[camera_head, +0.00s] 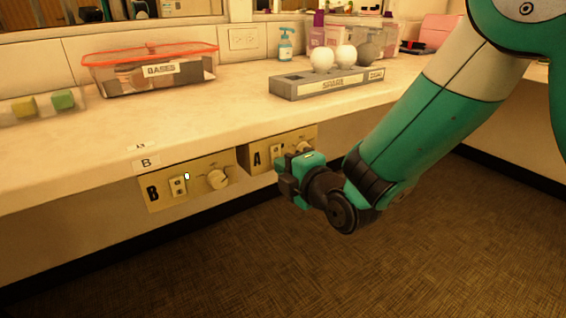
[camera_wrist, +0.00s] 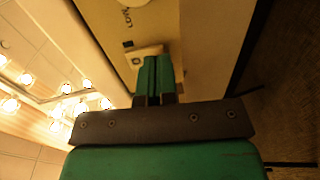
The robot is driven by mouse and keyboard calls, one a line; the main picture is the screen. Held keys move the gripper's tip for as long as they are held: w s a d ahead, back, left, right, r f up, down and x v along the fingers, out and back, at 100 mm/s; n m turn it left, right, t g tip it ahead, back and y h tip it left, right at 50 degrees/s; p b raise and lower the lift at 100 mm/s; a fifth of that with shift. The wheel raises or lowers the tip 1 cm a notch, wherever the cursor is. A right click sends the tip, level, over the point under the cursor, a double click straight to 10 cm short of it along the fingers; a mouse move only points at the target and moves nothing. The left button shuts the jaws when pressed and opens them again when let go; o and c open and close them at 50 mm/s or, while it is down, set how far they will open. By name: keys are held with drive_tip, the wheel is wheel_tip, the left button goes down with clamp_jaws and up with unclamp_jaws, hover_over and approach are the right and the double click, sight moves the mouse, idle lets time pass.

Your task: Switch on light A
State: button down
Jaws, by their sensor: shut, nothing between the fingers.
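Panel A (camera_head: 262,160) is a tan plate under the counter front, with the letter A, a pale switch (camera_head: 276,152) and a round knob (camera_head: 304,146). My gripper (camera_head: 284,168) is shut and empty, just in front of panel A, and covers its lower part. In the wrist view my closed green fingers (camera_wrist: 156,72) point at a cream switch plate (camera_wrist: 143,50) on a tan panel. The fingertips overlap its lower edge; I cannot tell whether they touch. The switch's position is not clear.
Panel B (camera_head: 205,196), left of A, has a switch (camera_head: 179,186) with a small bright spot beside it, and a knob (camera_head: 217,179). The counter (camera_head: 230,112) above holds a clear bin (camera_head: 150,72) and a grey rack (camera_head: 330,84). Several lit bulbs (camera_wrist: 25,79) show in the wrist view.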

drive_tip(key=shift+w+a, duration=0.15)
drive_tip(key=shift+w, duration=0.05)
